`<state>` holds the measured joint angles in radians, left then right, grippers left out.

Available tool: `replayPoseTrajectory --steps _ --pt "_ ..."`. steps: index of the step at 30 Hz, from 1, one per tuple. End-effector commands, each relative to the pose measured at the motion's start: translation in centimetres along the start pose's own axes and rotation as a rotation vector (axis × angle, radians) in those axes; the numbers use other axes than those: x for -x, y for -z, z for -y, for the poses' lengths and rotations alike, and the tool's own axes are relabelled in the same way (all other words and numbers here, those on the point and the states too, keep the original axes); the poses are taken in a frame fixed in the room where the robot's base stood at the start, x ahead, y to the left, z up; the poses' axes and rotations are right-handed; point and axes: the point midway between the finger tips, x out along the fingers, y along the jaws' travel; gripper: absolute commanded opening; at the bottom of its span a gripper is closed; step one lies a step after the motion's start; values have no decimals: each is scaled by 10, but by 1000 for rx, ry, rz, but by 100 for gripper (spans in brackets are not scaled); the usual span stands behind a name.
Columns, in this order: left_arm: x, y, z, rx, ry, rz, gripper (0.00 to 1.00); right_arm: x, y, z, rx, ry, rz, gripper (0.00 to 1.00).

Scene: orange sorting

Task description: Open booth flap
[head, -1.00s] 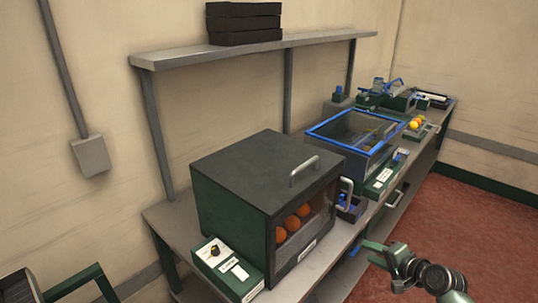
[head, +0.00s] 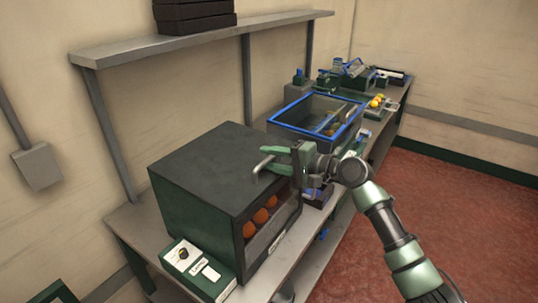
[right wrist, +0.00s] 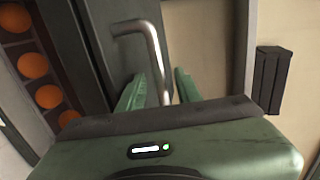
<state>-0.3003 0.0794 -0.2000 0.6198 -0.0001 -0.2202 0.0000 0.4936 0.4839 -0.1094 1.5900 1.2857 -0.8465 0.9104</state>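The booth (head: 205,170) is a dark green box on the bench with a black top and a clear front panel (head: 285,225). Several oranges (head: 260,216) show behind the panel. A grey bar handle (head: 261,166) sits at the top front edge and appears close up in the right wrist view (right wrist: 152,45). My right gripper (head: 279,159) is at this handle. In the right wrist view its two green fingers (right wrist: 158,88) are apart, with the bar between them and gaps beside it. The flap looks closed. My left gripper is not in view.
A blue-rimmed bin (head: 290,122) stands behind the booth. A small control box (head: 195,268) with a knob sits at its front left. A shelf (head: 200,42) with black trays runs along the wall. Red floor (head: 450,190) is open on the right.

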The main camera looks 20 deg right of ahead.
Motion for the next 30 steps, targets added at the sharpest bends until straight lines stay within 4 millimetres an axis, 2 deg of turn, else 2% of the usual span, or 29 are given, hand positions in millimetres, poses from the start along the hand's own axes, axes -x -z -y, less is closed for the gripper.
replayPoseTrajectory --steps 10,11,14,30 --pt "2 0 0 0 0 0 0 -6 0 0 2 0 -1 34" --pt "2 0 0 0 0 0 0 -6 0 0 2 0 -1 29" --pt "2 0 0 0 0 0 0 -6 0 0 2 0 -1 1" --pt "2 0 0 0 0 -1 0 -6 0 0 2 0 -1 0"
